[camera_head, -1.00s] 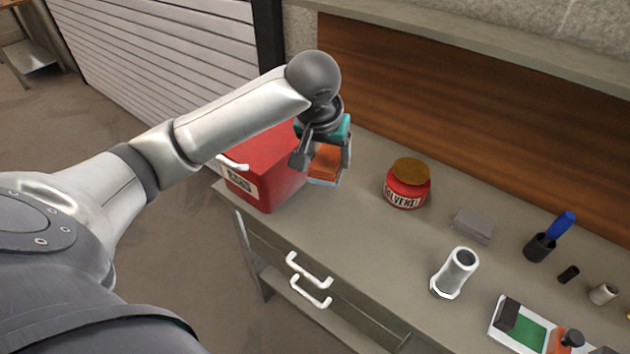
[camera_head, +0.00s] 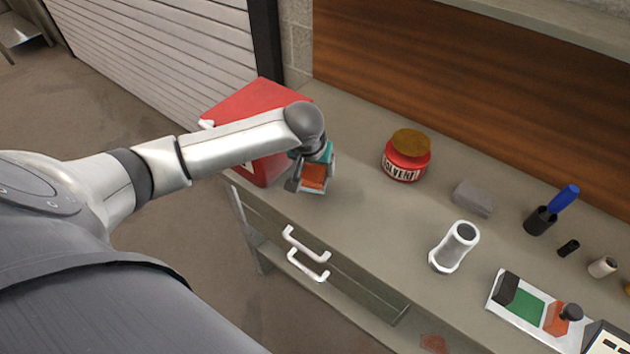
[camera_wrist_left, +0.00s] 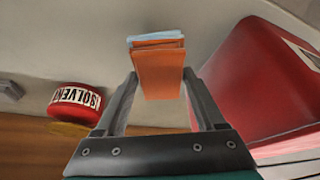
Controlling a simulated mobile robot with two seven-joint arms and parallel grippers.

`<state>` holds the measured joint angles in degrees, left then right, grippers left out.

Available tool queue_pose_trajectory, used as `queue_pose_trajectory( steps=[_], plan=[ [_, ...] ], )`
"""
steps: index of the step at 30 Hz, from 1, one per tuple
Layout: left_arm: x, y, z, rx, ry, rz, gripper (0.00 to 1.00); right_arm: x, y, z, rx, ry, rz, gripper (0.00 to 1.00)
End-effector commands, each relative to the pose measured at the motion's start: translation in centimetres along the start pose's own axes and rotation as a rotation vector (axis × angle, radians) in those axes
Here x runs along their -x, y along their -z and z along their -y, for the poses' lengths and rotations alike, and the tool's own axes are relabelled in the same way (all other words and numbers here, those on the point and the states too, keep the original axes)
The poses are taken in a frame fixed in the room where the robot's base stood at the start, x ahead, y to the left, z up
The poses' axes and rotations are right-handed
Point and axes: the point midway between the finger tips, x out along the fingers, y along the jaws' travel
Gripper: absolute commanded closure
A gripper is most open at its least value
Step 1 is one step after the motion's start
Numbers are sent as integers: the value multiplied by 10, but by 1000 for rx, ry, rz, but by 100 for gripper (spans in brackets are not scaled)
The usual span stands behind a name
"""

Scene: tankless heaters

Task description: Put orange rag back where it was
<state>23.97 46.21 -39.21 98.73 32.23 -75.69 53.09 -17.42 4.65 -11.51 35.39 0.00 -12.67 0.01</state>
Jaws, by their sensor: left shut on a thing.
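My left gripper (camera_head: 312,184) is shut on the orange rag (camera_head: 315,176), in front of the right side of the red box and close above the bench top. In the left wrist view the orange rag (camera_wrist_left: 158,74) is a folded stack with light blue layers at its far end, held between the two fingers (camera_wrist_left: 158,88). Whether the rag touches the bench cannot be told. My right gripper is not in view.
The red box (camera_head: 258,98) stands at the bench's left end, partly behind my arm. Bench top (camera_head: 360,215) between is clear.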

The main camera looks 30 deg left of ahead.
Motion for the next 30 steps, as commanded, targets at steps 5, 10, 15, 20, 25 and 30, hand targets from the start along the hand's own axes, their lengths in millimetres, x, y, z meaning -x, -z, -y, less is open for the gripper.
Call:
queue_pose_trajectory(
  steps=[5, 10, 15, 20, 25, 30],
  plan=[
    [-13, -6, 0, 1, 0, 1, 89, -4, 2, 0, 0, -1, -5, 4],
    [-38, -16, 0, 1, 1, 1, 89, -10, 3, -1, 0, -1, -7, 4],
    [-41, -17, 0, 0, -1, -1, 89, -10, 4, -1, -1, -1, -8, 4],
    [-42, -17, 0, 0, -1, -1, 89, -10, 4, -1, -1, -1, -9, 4],
    [-44, -18, 0, 0, 0, 0, 21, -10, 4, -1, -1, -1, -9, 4],
    [-44, -18, 0, 0, 0, 0, 2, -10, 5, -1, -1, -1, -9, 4]
  ],
)
